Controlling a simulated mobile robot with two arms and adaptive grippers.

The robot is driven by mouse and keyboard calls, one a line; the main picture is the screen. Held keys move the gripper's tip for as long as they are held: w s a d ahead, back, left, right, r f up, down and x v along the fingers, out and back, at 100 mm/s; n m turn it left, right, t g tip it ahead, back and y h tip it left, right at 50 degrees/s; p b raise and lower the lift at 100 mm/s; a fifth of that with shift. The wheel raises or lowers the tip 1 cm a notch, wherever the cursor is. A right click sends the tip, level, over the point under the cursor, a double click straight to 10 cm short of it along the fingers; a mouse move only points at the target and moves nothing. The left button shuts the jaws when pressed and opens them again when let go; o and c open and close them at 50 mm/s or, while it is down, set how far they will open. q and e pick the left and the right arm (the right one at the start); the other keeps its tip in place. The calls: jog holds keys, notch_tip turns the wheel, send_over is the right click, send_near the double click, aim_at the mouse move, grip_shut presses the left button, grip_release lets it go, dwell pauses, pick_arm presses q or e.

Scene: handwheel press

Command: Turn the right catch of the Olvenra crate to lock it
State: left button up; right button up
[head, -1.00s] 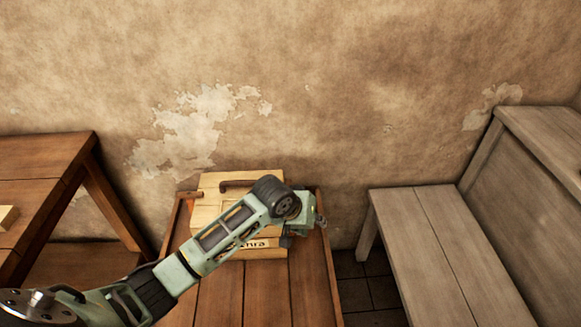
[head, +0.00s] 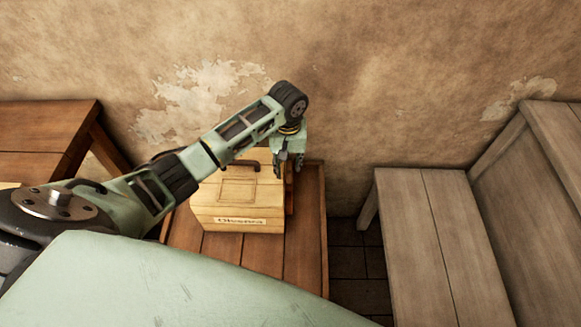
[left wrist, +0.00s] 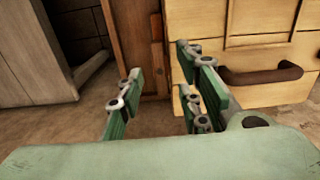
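The Olvenra crate (head: 268,205) is a pale wooden box with a brown handle (head: 238,165) on its lid and a name label (head: 240,221) on its front. It stands on a wooden table. My left gripper (head: 289,168) points down at the crate's right side. My right gripper is not in view.
The brown table (head: 262,262) has bare boards in front of the crate and a raised right edge. A grey bench (head: 430,240) stands to the right across a floor gap (head: 358,262). Another brown table (head: 45,118) is at the left. A wall is close behind.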

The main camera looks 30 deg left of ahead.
aim_at(289, 175)
pick_arm(q)
jog(key=f, duration=0.5)
jog(key=shift+w, duration=0.2)
grip_shut()
